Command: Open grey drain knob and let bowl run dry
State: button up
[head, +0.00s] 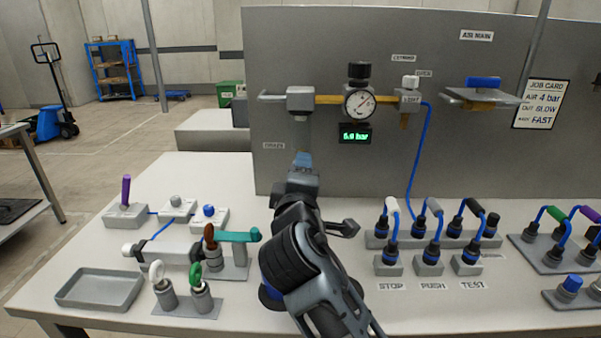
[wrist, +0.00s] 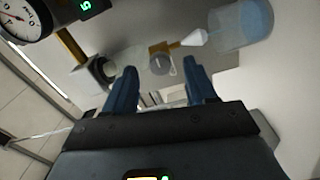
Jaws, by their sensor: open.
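The clear bowl (head: 301,134) hangs under the grey filter head (head: 299,99) on the panel. My gripper (head: 303,158) is just below the bowl in the head view and hides the knob there. In the wrist view my gripper (wrist: 162,82) has its blue fingers apart. The grey part shows beyond the gap between the fingertips, and I cannot tell whether they touch it.
The pressure gauge (head: 359,104) and its 6.0 bar display (head: 355,134) are right of the bowl. A blue hose (head: 421,150) runs down to several plugs on the bench. Knobs, levers and a grey tray (head: 100,290) are at the left.

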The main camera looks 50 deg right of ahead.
jog(key=v, duration=0.6)
dwell(0.7)
